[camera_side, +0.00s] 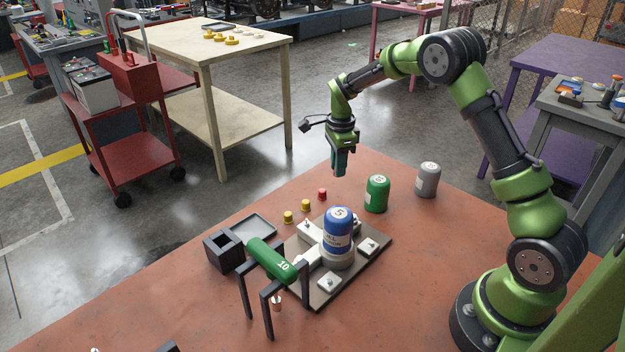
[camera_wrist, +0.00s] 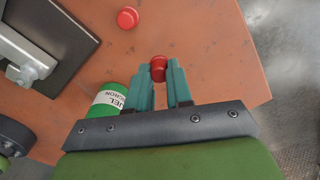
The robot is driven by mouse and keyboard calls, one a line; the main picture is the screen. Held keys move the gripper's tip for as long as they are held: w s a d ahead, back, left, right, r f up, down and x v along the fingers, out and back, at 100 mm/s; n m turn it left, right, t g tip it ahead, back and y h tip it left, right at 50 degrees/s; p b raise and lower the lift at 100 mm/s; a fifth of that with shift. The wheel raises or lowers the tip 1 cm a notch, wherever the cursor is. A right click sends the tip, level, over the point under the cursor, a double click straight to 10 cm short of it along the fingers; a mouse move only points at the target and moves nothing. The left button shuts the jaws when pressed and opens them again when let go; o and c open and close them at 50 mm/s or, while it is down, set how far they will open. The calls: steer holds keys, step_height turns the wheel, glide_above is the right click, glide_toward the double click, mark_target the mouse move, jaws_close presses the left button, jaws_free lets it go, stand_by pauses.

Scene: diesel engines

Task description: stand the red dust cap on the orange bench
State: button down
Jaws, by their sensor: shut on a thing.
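My gripper (camera_side: 339,172) hangs above the orange bench (camera_side: 420,235), behind the green canister (camera_side: 376,194). In the wrist view its teal fingers (camera_wrist: 163,74) are shut on a red dust cap (camera_wrist: 157,68), which sits between the fingertips. In the side view I cannot make out this held cap at the fingers. A second red cap (camera_side: 322,194) stands on the bench by the two yellow caps; it also shows at the top of the wrist view (camera_wrist: 127,17).
Yellow caps (camera_side: 288,216) (camera_side: 305,204) stand near a dark fixture plate (camera_side: 330,291) bearing a blue canister (camera_side: 338,228). A grey canister (camera_side: 428,180) stands right of the green one. A green cylinder (camera_side: 270,259) lies on a black stand. Bare bench lies to the right.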

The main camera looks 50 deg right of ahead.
steer(key=shift+f, duration=2)
steer(key=shift+f, duration=0.1)
steer(key=c, duration=1)
jaws_free()
